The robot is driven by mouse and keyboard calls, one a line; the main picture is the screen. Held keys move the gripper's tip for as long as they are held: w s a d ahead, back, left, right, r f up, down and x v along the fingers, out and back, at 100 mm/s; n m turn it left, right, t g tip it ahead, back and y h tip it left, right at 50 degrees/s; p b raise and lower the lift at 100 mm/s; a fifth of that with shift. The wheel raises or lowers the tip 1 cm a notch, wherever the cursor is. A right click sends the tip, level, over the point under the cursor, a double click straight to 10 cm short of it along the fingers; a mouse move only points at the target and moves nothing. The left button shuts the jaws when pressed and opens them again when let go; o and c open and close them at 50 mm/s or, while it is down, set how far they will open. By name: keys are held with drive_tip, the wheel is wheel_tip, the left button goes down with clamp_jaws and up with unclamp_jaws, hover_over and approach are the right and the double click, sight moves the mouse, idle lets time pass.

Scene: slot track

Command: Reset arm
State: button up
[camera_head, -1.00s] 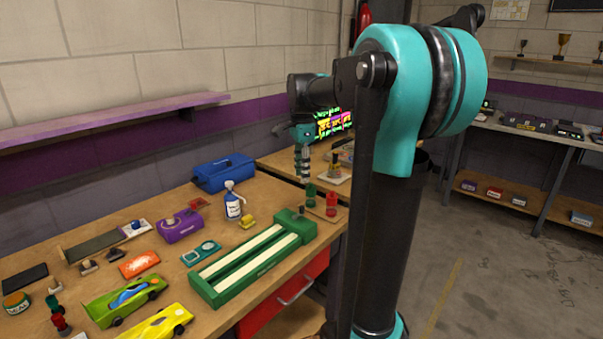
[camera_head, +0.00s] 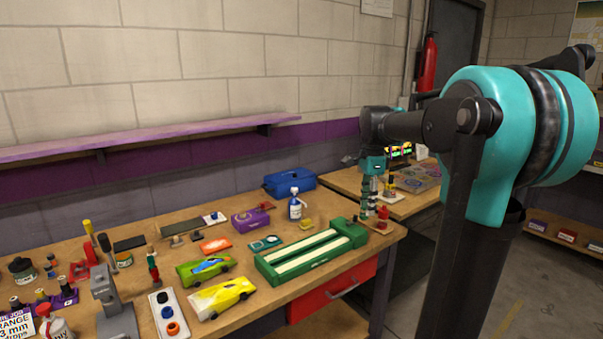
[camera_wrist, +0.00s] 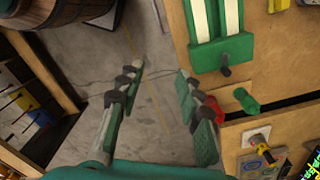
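My gripper (camera_wrist: 160,100) is open and empty in the wrist view, its two fingers well apart with floor showing between them. In the head view my gripper (camera_head: 368,197) points down near the right end of the workbench (camera_head: 236,310), close to a small red object (camera_head: 383,213). My arm rises at the right of the head view. The green slotted track block (camera_head: 313,253) lies on the bench left of my gripper; its end also shows at the top of the wrist view (camera_wrist: 222,55).
Toy cars, green (camera_head: 205,269) and yellow (camera_head: 219,297), a blue toolbox (camera_head: 289,182) and a spray bottle (camera_head: 295,205) stand on the bench. A purple shelf (camera_head: 150,137) runs along the wall. A second table (camera_head: 345,183) is behind. Open floor (camera_head: 505,275) is at right.

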drive_tip(key=s+f+n+t, duration=0.4)
drive_tip(key=s+f+n, duration=1.2)
drive_tip(key=s+f, duration=0.5)
wheel_tip(320, 180, down, 2)
drive_tip(key=shift+a+f+n, duration=0.2)
drive_tip(key=shift+a+n, duration=0.15)
drive_tip(key=shift+n, duration=0.05)
drive_tip(key=shift+a, duration=0.1)
